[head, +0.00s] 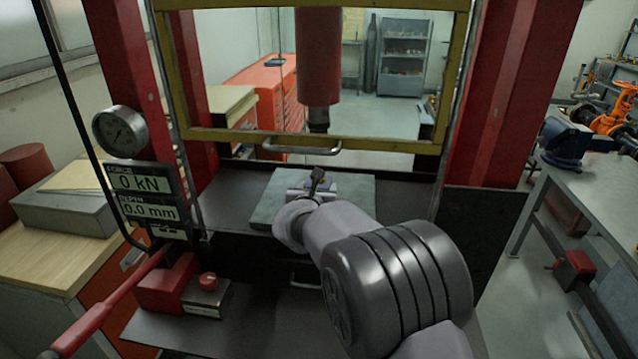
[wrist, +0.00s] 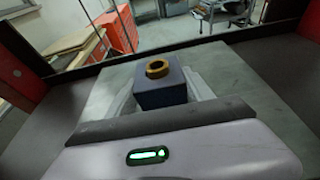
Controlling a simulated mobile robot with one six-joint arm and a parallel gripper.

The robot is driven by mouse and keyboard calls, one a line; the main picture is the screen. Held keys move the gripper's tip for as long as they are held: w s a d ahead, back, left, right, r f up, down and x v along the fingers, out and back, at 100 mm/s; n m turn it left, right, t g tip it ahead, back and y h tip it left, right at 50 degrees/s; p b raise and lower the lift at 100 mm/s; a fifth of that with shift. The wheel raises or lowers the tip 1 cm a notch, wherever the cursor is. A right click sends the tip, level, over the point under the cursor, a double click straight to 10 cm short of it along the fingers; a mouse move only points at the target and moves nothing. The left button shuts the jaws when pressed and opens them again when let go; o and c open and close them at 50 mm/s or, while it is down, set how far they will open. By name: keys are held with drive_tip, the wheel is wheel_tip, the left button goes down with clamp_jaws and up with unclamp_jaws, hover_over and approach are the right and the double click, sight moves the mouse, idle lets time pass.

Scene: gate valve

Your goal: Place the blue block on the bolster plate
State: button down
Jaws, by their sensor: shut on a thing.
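The blue block (wrist: 160,92) is a dark blue cube with a brass ring (wrist: 157,68) on its top in the wrist view. My gripper (wrist: 160,95) is shut on it, with a pale finger on each side. The bolster plate (wrist: 245,78) is a flat grey-green slab under and around the block. In the head view, my gripper (head: 316,186) is over the middle of the bolster plate (head: 270,205), and my arm hides part of the plate. The block's lower edge is hidden by my gripper, so I cannot tell whether it touches the plate.
The red press ram (head: 318,60) hangs above the plate. A yellow guard frame (head: 300,139) with a handle (head: 302,148) is raised behind my gripper. Red uprights (head: 500,90) stand on both sides. A gauge (head: 120,132) and displays (head: 145,180) are at left.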

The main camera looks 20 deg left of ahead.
drive_tip(key=shift+r, duration=0.25)
drive_tip(key=shift+f, duration=0.1)
drive_tip(key=c, duration=0.8)
unclamp_jaws()
drive_tip(key=shift+f, duration=0.15)
drive_tip(key=o, duration=0.4)
drive_tip(key=shift+s, duration=0.1)
drive_tip(key=shift+s+d+r, duration=0.1)
drive_tip(key=shift+s+r, duration=0.2)
drive_tip(key=v, duration=1.1)
drive_tip(key=shift+s+d, duration=0.15)
